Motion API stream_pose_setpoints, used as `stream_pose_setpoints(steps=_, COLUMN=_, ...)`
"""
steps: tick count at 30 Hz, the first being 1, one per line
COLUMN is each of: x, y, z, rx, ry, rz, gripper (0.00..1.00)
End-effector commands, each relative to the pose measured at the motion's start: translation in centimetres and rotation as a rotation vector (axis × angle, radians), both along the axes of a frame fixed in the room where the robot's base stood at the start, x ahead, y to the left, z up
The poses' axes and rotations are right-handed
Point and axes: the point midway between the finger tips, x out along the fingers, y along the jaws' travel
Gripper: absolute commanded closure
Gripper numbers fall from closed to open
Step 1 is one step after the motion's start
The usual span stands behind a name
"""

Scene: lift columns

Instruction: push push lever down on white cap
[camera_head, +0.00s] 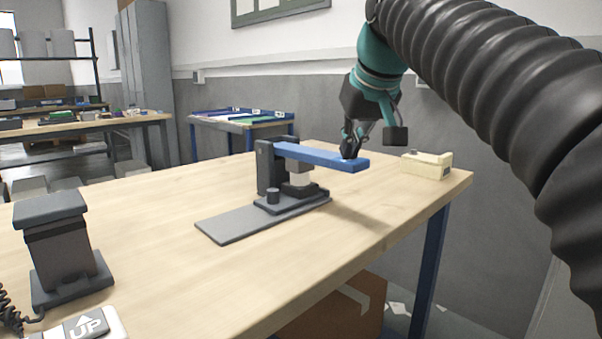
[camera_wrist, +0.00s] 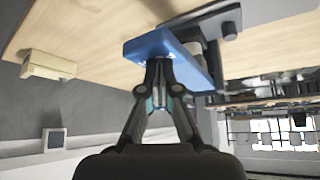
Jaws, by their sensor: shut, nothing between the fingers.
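The blue push lever (camera_head: 318,156) sticks out to the right from a dark press on the table in the head view and looks about level. The white cap (camera_head: 299,179) is under the lever, inside the press, partly hidden by dark parts. My gripper (camera_head: 350,152) is shut and empty, with its fingertips at the lever's free end, seemingly touching its top. In the wrist view the shut fingertips (camera_wrist: 158,62) meet the blue lever (camera_wrist: 170,48). Whether they press on it cannot be told.
The press's grey base plate (camera_head: 232,222) lies on the wooden table (camera_head: 150,200). A cream box (camera_head: 427,165) stands near the table's right end. A dark device (camera_head: 62,250) and an UP button (camera_head: 88,325) are at the front left. The table between is clear.

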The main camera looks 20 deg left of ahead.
Motion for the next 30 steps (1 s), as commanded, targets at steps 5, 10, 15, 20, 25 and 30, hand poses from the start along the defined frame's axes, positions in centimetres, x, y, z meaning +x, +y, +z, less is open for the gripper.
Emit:
stream_pose_setpoints(steps=5, x=0.1, y=0.1, z=-0.3, rx=-0.003, ry=0.005, rz=0.001, gripper=1.0)
stream_pose_setpoints(steps=10, x=0.1, y=0.1, z=-0.4, rx=-0.003, ry=0.005, rz=0.001, gripper=1.0)
stream_pose_setpoints(steps=15, x=0.1, y=0.1, z=-0.4, rx=-0.004, ry=0.006, rz=0.001, gripper=1.0)
stream_pose_setpoints(steps=20, x=0.1, y=0.1, z=0.3, rx=-0.003, ry=0.005, rz=0.001, gripper=1.0)
stream_pose_setpoints(steps=25, x=0.0, y=0.0, z=1.5, rx=-0.002, ry=0.004, rz=0.001, gripper=1.0)
stream_pose_setpoints(steps=30, x=0.0, y=0.0, z=2.5, rx=-0.001, ry=0.003, rz=-0.001, gripper=1.0)
